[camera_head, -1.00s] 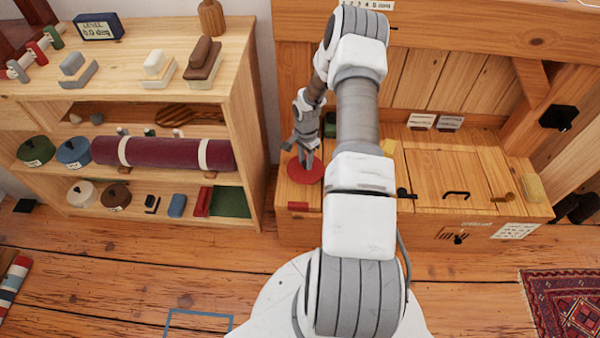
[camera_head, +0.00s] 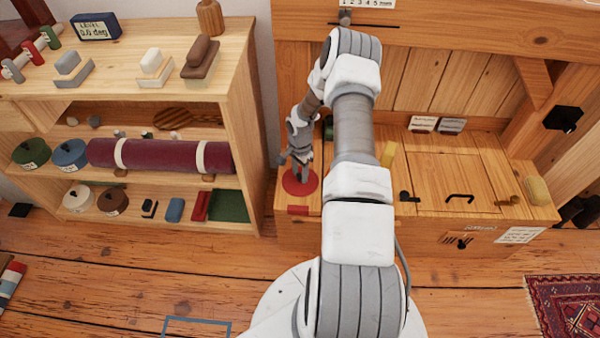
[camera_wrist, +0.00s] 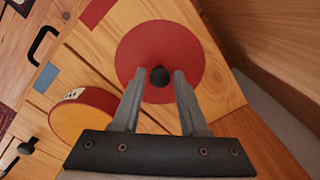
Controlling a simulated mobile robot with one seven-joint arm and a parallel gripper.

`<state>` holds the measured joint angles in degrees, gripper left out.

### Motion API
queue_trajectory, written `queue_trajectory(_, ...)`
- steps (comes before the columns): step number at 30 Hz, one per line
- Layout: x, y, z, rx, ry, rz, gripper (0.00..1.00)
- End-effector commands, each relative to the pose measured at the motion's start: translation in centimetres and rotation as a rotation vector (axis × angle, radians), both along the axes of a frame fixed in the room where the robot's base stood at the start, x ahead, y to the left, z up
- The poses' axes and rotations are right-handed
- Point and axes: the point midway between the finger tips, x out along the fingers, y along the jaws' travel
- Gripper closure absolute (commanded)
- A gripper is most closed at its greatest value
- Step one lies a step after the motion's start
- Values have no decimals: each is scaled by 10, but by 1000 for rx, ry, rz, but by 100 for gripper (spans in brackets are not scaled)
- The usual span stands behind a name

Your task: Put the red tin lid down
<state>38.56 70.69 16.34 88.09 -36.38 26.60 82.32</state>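The red tin lid (camera_head: 299,184) is a flat red disc at the left end of the wooden bench top. In the wrist view the lid (camera_wrist: 196,48) shows from above with a round black knob (camera_wrist: 160,76) at its middle. It looks flat on the wood there. My gripper (camera_head: 301,172) is over the lid. In the wrist view my gripper (camera_wrist: 158,73) has one finger on each side of the knob, with a visible gap to it on both sides, so it is open. A round tan thing with a red edge (camera_wrist: 82,115) stands beside the lid.
A small red plate (camera_head: 298,210) is at the bench's front edge. A shelf unit (camera_head: 245,130) with tins stands to the left.

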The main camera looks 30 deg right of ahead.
Motion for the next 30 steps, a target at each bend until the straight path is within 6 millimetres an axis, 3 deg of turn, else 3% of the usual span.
queue_trajectory(3, 0, 0, 0, 0, 0, 0, 39)
queue_trajectory(14, 0, 0, 6, 0, 0, -2, 39)
queue_trajectory(30, 0, 0, 110, -1, -1, 0, 39)
